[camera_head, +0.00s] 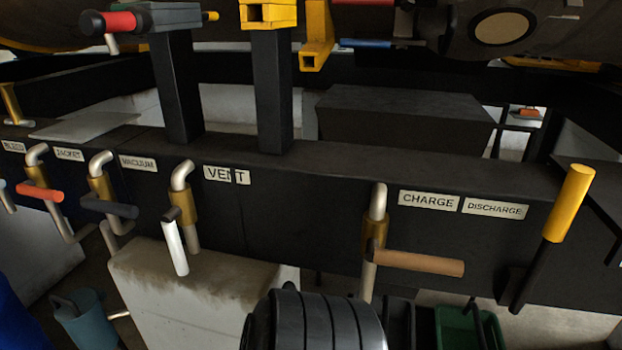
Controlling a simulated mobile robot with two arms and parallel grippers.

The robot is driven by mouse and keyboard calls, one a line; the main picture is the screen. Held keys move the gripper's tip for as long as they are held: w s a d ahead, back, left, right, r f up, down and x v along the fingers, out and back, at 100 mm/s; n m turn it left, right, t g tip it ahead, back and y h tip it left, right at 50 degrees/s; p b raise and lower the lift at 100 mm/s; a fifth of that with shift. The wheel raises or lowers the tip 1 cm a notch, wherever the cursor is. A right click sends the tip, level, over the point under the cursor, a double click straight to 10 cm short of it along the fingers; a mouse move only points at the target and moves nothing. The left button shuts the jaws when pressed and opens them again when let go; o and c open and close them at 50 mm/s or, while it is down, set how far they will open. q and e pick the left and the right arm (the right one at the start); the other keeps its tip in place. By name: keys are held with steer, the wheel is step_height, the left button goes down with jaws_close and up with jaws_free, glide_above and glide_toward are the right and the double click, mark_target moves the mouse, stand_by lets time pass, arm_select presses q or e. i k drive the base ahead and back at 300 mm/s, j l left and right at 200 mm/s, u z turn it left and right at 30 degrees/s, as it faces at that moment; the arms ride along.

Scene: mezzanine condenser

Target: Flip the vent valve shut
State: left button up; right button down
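The VENT label (227,175) is a pale plate on the front of a long black beam. Just left of it, between the VACUUM label (138,163) and the VENT label, a bent silver pipe (181,176) comes out of the beam and runs down through a brass valve body (183,208). A white lever handle (175,248) on this valve hangs steeply down, its lower end tilted slightly right. Another brass valve with a brown handle (418,263) stands left of the CHARGE label (429,200); that handle points right, nearly level.
Left of the white handle are valves with a dark grey handle (110,207) and a red handle (40,192). A yellow-gripped lever (568,205) stands at right. A concrete block (200,295) lies below the white handle. Black posts (272,90) rise behind the beam.

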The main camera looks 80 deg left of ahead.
mark_target(170, 227)
steer(key=u, duration=3.6)
